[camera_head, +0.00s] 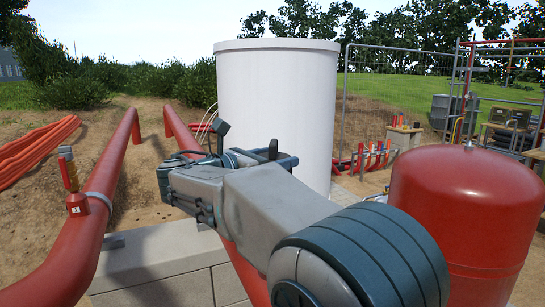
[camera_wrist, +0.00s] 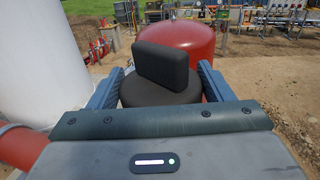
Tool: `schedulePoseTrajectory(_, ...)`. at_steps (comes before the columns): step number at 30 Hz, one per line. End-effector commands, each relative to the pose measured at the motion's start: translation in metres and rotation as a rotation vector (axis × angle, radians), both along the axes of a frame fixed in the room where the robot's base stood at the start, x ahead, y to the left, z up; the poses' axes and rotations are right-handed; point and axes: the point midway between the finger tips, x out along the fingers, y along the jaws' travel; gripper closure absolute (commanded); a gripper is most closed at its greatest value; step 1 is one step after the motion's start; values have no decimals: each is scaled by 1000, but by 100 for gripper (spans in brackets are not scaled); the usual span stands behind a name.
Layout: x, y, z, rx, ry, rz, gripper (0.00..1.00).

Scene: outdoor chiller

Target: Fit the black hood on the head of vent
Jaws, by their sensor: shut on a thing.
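The black hood (camera_wrist: 160,72) is a dark round cap with an upright flat fin on top. In the wrist view it sits between the two blue-grey fingers of my gripper (camera_wrist: 160,90), which are shut on it. In the head view my gripper (camera_head: 275,160) is in front of the white tank, with the hood's dark fin (camera_head: 272,149) just showing above it; the hood's lower part is hidden.
A large white tank (camera_head: 277,95) stands behind my gripper. A red pressure tank (camera_head: 465,205) stands at the right; it shows ahead in the wrist view (camera_wrist: 180,38). A thick red pipe (camera_head: 105,185) runs along the left, above a concrete block wall (camera_head: 165,270). Open dirt lies beyond.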

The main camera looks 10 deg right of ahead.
Motion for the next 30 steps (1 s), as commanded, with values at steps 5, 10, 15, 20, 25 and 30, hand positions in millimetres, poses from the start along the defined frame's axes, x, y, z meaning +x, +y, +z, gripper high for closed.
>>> schedulePoseTrajectory(5,0,0,-6,0,0,0,68)
schedulePoseTrajectory(10,0,0,-11,0,0,0,68)
schedulePoseTrajectory(15,0,0,-16,0,1,0,68)
schedulePoseTrajectory(20,0,0,-21,0,0,0,68)
schedulePoseTrajectory(25,0,0,-26,0,0,0,68)
schedulePoseTrajectory(30,0,0,-25,0,0,0,13)
